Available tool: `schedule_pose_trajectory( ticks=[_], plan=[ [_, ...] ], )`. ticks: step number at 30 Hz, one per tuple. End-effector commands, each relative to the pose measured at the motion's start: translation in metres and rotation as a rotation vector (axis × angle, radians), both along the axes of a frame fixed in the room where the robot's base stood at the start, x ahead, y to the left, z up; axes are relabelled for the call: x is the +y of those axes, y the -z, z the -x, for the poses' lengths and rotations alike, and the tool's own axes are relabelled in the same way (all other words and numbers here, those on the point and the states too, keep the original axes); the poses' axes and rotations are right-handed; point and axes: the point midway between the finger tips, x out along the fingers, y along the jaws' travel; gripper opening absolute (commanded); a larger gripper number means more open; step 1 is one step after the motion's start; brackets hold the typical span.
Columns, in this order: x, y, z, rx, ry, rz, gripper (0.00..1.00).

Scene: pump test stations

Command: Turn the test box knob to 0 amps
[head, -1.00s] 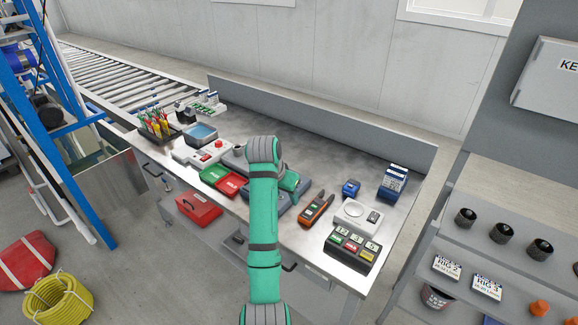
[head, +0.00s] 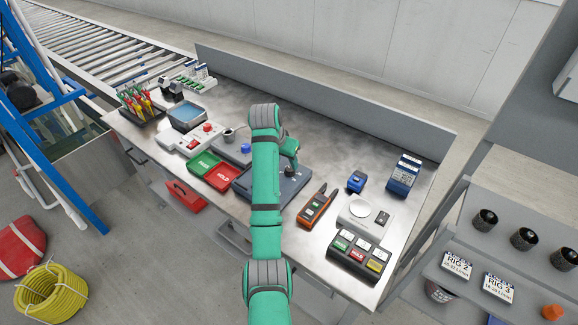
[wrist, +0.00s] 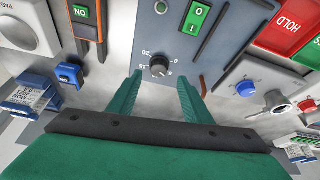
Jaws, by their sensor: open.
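The test box (wrist: 165,30) is a blue-grey box with a black knob (wrist: 159,66), a green O/I switch (wrist: 194,17) and a small round green lamp. A printed scale rings the knob; the pointer's exact setting is too small to read. In the head view the test box (head: 292,188) is partly covered by my arm, and the knob (head: 290,171) shows just right of it. My gripper (wrist: 159,76) is open, one green finger to each side of the knob in the wrist view. I cannot tell whether the fingers touch it. The gripper is mostly hidden in the head view.
An orange clamp meter (head: 317,206) lies right of the box. A green tray (head: 203,164) and red tray (head: 222,177) lie left. A blue-knobbed unit (head: 232,152) stands behind them. A white scale (head: 366,215) is further right. Bare bench lies behind the box.

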Motion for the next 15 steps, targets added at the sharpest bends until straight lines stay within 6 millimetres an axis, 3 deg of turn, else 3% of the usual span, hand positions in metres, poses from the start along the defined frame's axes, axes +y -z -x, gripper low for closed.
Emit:
schedule_pose_trajectory(
  ticks=[6, 15],
  plan=[
    [-0.010, 0.032, -0.012, 0.000, 0.005, 0.000, 0.45],
    [-0.014, 0.050, -0.018, 0.000, 0.005, 0.000, 0.45]
  ],
)
